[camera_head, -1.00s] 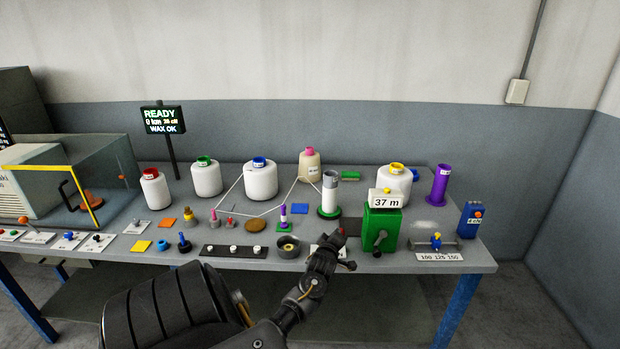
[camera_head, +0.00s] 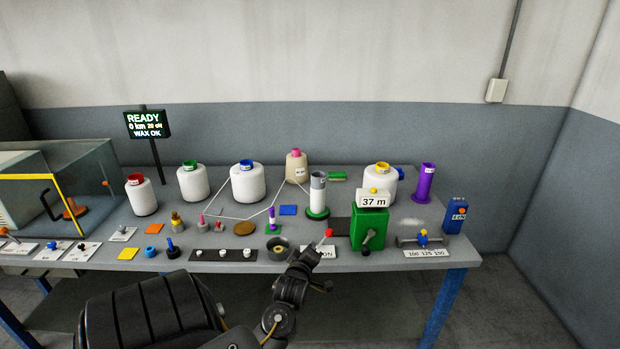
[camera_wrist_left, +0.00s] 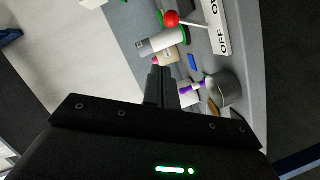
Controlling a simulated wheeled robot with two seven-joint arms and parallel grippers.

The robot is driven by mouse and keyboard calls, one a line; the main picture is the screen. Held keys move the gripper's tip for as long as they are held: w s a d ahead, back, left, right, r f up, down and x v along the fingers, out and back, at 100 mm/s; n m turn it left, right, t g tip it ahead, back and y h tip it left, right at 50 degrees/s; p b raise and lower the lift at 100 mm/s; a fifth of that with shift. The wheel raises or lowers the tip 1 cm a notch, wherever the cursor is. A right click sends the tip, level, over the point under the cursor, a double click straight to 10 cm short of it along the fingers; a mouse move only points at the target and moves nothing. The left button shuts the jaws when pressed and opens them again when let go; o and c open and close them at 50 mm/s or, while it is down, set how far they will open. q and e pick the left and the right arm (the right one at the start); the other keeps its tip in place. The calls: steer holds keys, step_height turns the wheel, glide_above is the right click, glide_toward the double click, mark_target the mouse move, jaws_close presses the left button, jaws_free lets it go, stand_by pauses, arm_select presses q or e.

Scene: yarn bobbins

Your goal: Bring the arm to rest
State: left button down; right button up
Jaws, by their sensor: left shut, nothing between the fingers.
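My left gripper (camera_head: 311,253) is at the front edge of the bench, in front of the ON/OFF switch plate (camera_head: 325,252), part of which it hides. Its fingers are together and empty in the left wrist view (camera_wrist_left: 160,86). The switch lever has a red knob (camera_head: 329,233), also seen in the wrist view (camera_wrist_left: 172,18), apart from the fingers. My right gripper is in neither view.
The bench (camera_head: 215,267) carries white bobbins (camera_head: 248,182), a round dark cup (camera_head: 281,249) left of the gripper and a green box (camera_head: 369,230) reading 37 m to its right. Open floor (camera_head: 520,300) lies at the right.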

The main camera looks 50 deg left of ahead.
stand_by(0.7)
arm_select(q)
steer(key=s+d+f+m+g+h, duration=0.15)
steer(key=d+f+m, duration=0.35)
steer(key=f, duration=0.6)
steer(key=s+d+f+m+g+h+b, duration=0.1)
steer(key=s+d+f+m+h, duration=0.25)
steer(key=f, duration=0.75)
steer(key=s+d+f+m+g+h, duration=0.1)
steer(key=d+f+m, duration=0.5)
steer(key=f, duration=0.5)
steer(key=s+d+f+m+g+h+b, duration=0.1)
steer(key=s+d+f+m+g, duration=0.1)
steer(key=s+d+f, duration=0.35)
steer(key=s+d+f+m+g+h, duration=0.2)
steer(key=s+f, duration=0.5)
steer(key=f, duration=0.1)
steer(key=s+d+f+m+g+b, duration=0.1)
steer(key=s+d+f+g, duration=0.1)
steer(key=s, duration=0.8)
steer(key=s+d+f+m+g+h+b, duration=0.1)
steer(key=s+d+f, duration=0.4)
steer(key=s, duration=0.6)
steer(key=shift+s+f+m+g, duration=0.3)
steer(key=shift+f+m+g, duration=0.15)
steer(key=shift+f+m, duration=0.25)
steer(key=shift+d, duration=0.1)
